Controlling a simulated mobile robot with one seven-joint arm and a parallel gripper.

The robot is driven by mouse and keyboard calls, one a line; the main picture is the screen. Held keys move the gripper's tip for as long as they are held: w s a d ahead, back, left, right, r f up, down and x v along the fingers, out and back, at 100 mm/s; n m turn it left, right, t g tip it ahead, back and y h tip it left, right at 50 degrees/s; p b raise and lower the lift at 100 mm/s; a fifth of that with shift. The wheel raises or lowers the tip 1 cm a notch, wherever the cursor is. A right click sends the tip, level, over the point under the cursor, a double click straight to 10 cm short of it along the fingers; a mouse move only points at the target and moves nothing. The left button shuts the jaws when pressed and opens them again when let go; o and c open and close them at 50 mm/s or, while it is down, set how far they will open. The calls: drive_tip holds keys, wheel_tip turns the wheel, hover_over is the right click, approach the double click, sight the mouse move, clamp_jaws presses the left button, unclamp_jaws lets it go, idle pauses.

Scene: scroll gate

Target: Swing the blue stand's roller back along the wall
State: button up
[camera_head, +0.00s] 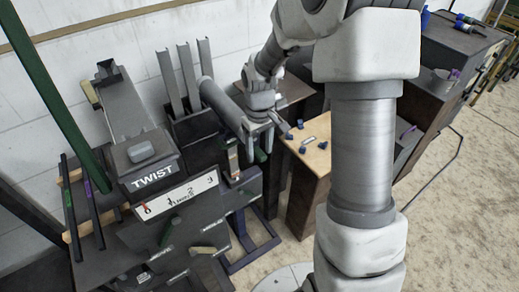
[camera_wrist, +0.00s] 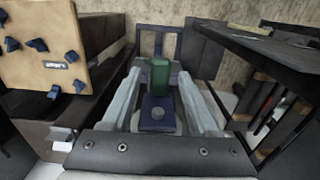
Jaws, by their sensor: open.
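The blue stand (camera_head: 252,250) is a low dark-blue frame on the floor, right of the machine marked TWIST; a blue frame also shows beyond the fingers in the wrist view (camera_wrist: 175,31). A grey roller (camera_head: 222,106) slants down right from near the wall towards my gripper (camera_head: 262,126). A small green piece (camera_head: 261,155) sits just below my gripper. In the wrist view, my gripper (camera_wrist: 160,88) is open, with the green piece (camera_wrist: 157,76) and a blue block (camera_wrist: 157,116) between its fingers. I cannot tell whether the fingers touch them. The roller's lower end is partly hidden.
The dark TWIST machine (camera_head: 153,180) stands close on the left. A wooden-topped cabinet (camera_head: 313,158) with small blue pieces is close on the right. The white wall (camera_head: 140,40) is behind. Floor at the lower right is clear.

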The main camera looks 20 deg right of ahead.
drive_tip(key=shift+c, duration=0.2)
clamp_jaws()
idle(1.3)
